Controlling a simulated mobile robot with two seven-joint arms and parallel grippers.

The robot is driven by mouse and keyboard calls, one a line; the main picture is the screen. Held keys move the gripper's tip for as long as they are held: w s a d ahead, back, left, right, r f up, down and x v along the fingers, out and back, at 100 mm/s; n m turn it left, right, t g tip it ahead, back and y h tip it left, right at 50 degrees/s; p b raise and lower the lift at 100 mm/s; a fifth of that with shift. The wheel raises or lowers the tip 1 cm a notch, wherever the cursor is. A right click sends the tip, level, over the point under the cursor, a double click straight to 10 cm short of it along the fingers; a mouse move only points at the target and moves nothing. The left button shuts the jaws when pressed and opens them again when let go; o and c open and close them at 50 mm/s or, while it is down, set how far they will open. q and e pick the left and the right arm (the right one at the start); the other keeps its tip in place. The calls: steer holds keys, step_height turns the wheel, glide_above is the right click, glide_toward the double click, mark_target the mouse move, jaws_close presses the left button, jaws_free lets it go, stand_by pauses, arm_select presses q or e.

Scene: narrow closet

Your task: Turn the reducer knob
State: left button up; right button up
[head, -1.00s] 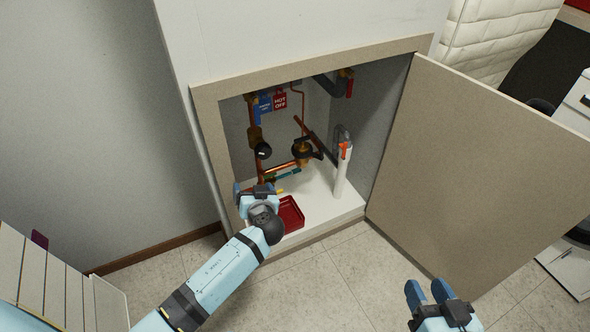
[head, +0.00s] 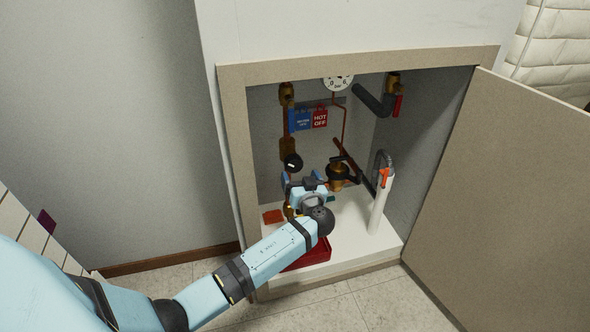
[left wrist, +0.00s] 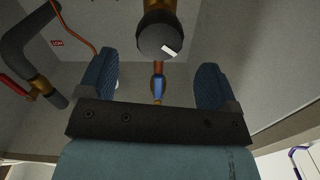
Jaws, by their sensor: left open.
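The likely reducer knob is a dark round knob with a white mark (head: 292,163), on the brass and copper pipework at the left inside the closet. It shows large at the top of the left wrist view (left wrist: 158,40). My left gripper (head: 306,181) is inside the closet, just below and to the right of this knob. In the left wrist view its two blue fingers stand wide apart and empty, with the knob ahead between them in the picture. I cannot tell the exact gap to the knob. My right gripper is out of view.
A second brass fitting with a black ring (head: 340,172) is right of the gripper. A red tray (head: 318,251) lies partly behind my arm. The open door (head: 490,190) borders the right side.

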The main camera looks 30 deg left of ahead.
mark_target(295, 167)
arm_select(q)
steer(key=b+x, duration=0.1)
steer(key=x, duration=0.3)
steer(key=shift+w+a, duration=0.2)
steer(key=shift+a, duration=0.05)
steer(key=shift+w+a, duration=0.45)
steer(key=shift+a, duration=0.1)
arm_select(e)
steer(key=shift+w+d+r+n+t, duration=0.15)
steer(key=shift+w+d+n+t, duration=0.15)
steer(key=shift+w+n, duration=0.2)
arm_select(q)
steer(key=shift+c, duration=0.4)
steer(key=c, duration=0.8)
steer(key=shift+c, duration=0.2)
